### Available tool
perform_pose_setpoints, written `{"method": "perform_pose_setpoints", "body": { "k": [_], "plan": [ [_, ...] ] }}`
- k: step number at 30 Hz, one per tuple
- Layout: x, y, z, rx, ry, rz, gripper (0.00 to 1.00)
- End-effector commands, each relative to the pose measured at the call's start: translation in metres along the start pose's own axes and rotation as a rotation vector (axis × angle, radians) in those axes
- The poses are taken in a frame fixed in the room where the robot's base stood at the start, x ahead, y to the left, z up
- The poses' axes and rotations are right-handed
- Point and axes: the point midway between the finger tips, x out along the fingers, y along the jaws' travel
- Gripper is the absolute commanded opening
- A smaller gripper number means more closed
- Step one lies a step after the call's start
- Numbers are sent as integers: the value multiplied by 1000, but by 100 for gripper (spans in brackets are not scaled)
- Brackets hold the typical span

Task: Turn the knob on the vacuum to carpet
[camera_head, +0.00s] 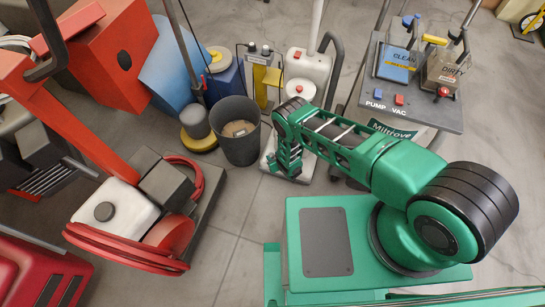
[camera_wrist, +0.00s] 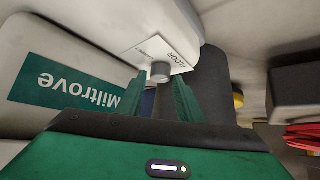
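The vacuum is a white-bodied machine with a green Miltrove label (camera_wrist: 65,92), upside down in the wrist view. A small grey round knob (camera_wrist: 160,70) sits on a white plate (camera_wrist: 150,47) on its side. A word on the plate reads FLOOR, also upside down; the other lettering is too small to read. My gripper (camera_wrist: 159,86) is open, its two green fingers pointing at the knob, one on each side of it. I cannot tell whether they touch it. In the head view, my arm hides the knob side; part of the Miltrove label (camera_head: 392,130) shows.
In the head view, a grey panel marked PUMP and VAC (camera_head: 395,105) bears CLEAN and DIRTY tanks. A dark bin (camera_head: 238,140) stands left of my arm. A red-hosed machine (camera_head: 120,210) stands at the left. Grey floor is clear in front of the bin.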

Motion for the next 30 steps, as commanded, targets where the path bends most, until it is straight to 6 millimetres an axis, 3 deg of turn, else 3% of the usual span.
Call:
{"method": "perform_pose_setpoints", "body": {
  "k": [6,17,21,30],
  "plan": [
    [14,0,0,0,1,-1,33],
    [16,0,0,0,0,-1,33],
    [16,0,0,0,0,0,3],
    [17,2,0,-48,0,-45,3]
  ]
}}
